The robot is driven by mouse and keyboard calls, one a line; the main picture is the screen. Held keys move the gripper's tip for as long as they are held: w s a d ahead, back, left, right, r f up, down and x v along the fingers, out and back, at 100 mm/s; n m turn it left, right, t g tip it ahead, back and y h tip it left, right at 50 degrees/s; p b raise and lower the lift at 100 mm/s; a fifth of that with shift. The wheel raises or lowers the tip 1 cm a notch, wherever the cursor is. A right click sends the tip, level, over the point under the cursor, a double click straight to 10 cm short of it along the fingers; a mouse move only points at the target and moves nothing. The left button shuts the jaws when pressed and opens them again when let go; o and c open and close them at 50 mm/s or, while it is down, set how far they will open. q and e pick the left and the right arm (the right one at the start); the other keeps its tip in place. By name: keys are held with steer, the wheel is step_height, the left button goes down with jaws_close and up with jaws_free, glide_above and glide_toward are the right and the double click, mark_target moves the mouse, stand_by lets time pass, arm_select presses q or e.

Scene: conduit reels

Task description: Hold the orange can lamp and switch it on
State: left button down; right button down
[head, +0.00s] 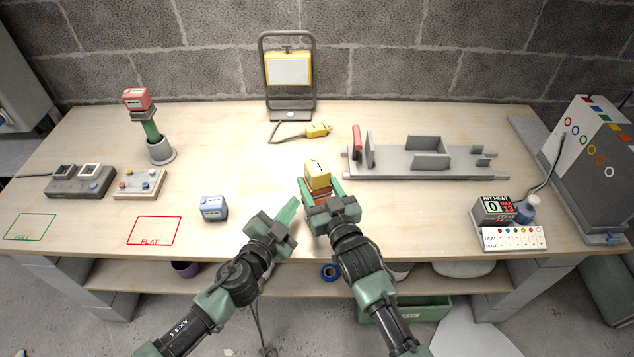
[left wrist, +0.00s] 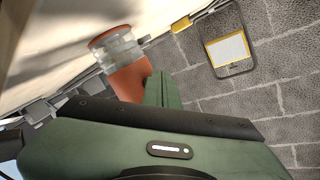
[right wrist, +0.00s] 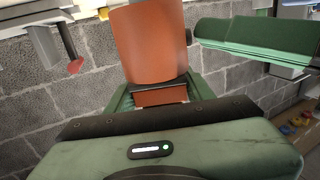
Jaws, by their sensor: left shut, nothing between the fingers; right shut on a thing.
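The orange can lamp (right wrist: 150,45) is between the fingers of my right gripper (head: 322,190), which is shut on it above the front middle of the bench. In the left wrist view the lamp (left wrist: 130,78) shows a ringed, clear-grey end with no visible glow. My left gripper (head: 290,212) is shut and empty, close beside the lamp's left. I cannot tell whether it touches the lamp.
A blue block (head: 213,208) stands left of my left gripper. A grey rack (head: 410,163) lies to the right, and a yellow work light (head: 289,70) stands behind. A red-topped tool (head: 138,100) stands in a grey cup at left. The bench between is mostly clear.

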stand_by(0.3)
arm_select(q)
steer(key=shift+s+a, duration=0.15)
steer(key=shift+a, duration=0.3)
steer(key=shift+s+a, duration=0.4)
steer(key=shift+a, duration=0.55)
steer(key=shift+s+a, duration=0.35)
steer(key=shift+a, duration=0.55)
steer(key=shift+s+a, duration=0.4)
steer(key=shift+a, duration=0.55)
arm_select(e)
steer(key=shift+c, duration=2.4)
jaws_free()
